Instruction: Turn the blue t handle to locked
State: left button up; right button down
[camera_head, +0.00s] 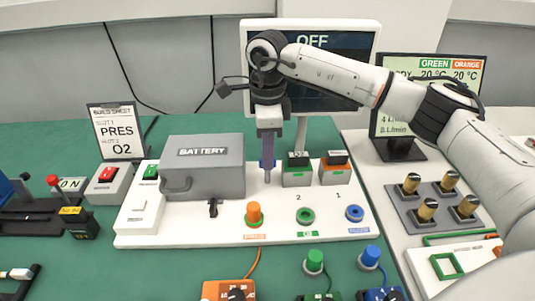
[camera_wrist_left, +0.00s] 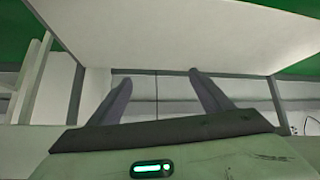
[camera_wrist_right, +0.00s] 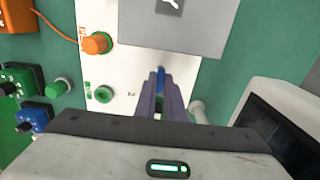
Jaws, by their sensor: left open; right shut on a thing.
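The blue T handle (camera_head: 262,163) stands on the white board beside the grey battery box. Only slivers of blue show; my right fingers cover most of it. It also shows as a blue strip between the fingers in the right wrist view (camera_wrist_right: 160,76). My right gripper (camera_head: 267,178) points down from above and is shut on the handle, just right of the battery box. Its turn angle and any locked mark are hidden. My left gripper (camera_wrist_left: 160,80) shows only in the left wrist view, open and empty, facing pale panels.
The battery box (camera_head: 205,166) stands close on the left of the right gripper. Two small green and orange blocks (camera_head: 298,172) stand close on its right. An orange plug (camera_head: 254,213) sits in front. A monitor (camera_head: 345,65) reading OFF stands behind.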

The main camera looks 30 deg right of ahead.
jog(key=shift+n, duration=0.5)
jog(key=n+b, duration=0.1)
jog(key=n, duration=0.2)
jog(key=shift+n, duration=0.4)
jog(key=n, duration=0.9)
jog(key=shift+n+b, duration=0.4)
jog(key=shift+n, duration=1.7)
jog(key=shift+r, duration=0.1)
jog(key=c, duration=1.8)
grip_release()
jog(key=shift+c, duration=0.2)
